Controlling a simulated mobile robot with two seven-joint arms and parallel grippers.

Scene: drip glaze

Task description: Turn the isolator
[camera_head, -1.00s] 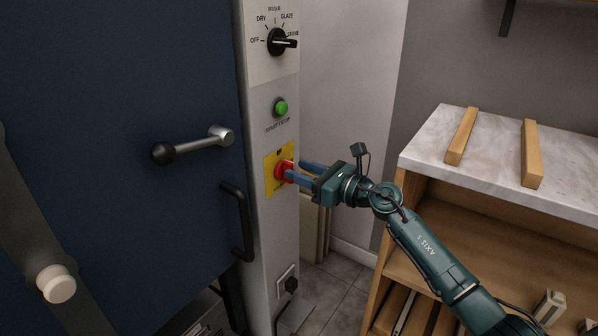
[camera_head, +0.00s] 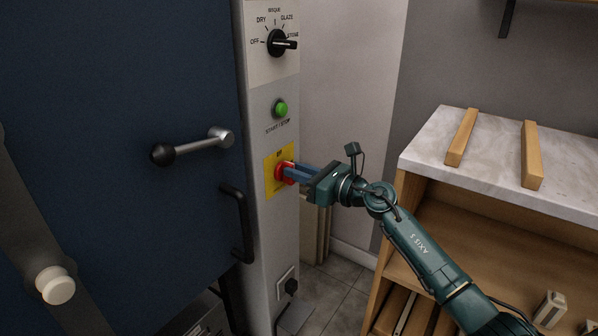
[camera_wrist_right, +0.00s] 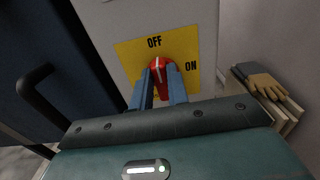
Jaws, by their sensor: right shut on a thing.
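The isolator is a red rotary handle (camera_head: 284,173) on a yellow plate (camera_head: 270,188) on the grey control column. In the right wrist view the red handle (camera_wrist_right: 158,66) sits on the yellow plate (camera_wrist_right: 127,52), which reads OFF at the top and ON at the right. A white line on the handle points up, toward OFF. My right gripper (camera_head: 292,173) comes in from the right and is shut on the handle, with its blue fingers (camera_wrist_right: 160,88) on either side of it. My left gripper is not in view.
Above are a green start/stop button (camera_head: 281,108) and a black selector knob (camera_head: 279,43). A blue door with a lever handle (camera_head: 195,146) is at the left. A marble-topped shelf unit (camera_head: 492,150) stands at the right. A glove (camera_wrist_right: 265,84) lies beside the column.

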